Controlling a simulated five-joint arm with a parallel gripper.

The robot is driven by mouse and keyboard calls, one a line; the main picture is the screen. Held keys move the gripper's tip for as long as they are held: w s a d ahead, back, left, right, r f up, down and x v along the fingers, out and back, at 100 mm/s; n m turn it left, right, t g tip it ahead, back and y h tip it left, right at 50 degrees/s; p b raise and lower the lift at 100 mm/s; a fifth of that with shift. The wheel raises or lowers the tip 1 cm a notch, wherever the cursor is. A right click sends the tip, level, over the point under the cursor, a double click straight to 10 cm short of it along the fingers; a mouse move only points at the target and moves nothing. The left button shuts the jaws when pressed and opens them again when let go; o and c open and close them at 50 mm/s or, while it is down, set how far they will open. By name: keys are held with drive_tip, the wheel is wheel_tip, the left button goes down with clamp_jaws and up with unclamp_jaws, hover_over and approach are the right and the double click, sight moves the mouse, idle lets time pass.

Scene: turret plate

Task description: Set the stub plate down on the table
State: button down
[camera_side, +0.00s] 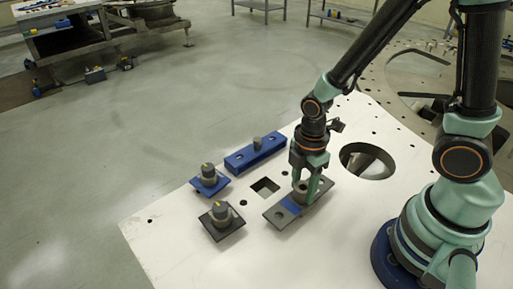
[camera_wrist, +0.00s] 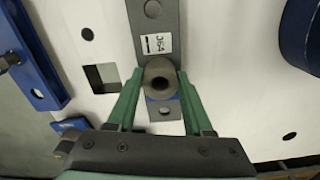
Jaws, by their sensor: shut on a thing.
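The stub plate (camera_side: 279,217) is a long dark grey plate with a blue band, holes and a short round stub in its middle. My gripper (camera_side: 306,188) points down with its green fingers shut on the stub. In the wrist view the two fingertips (camera_wrist: 160,76) press the stub from both sides, and the plate (camera_wrist: 155,28) with a white label runs away from me. The plate looks level, at or just above the white table (camera_side: 165,238); I cannot tell whether its underside touches.
A blue block with a grey peg (camera_side: 256,154) and two small square plates with knobs, one blue (camera_side: 209,186) and one dark (camera_side: 222,222), stand to the left. A square hole (camera_side: 265,187) and a large round hole (camera_side: 367,161) open in the table nearby.

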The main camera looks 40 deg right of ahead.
drive_tip(key=shift+f, duration=0.1)
drive_tip(key=shift+c, duration=1.5)
unclamp_jaws()
drive_tip(key=w+d+r+m+t, duration=0.1)
drive_tip(key=d+r+m+t, duration=0.1)
drive_tip(key=r+m, duration=0.6)
drive_tip(key=w+d+r+m+t, duration=0.1)
drive_tip(key=d+r+m+t, duration=0.2)
drive_tip(key=r+m, duration=0.4)
drive_tip(key=shift+d+r+m+t, duration=0.2)
drive_tip(key=shift+r+m+t, duration=0.15)
drive_tip(key=shift+r, duration=2.75)
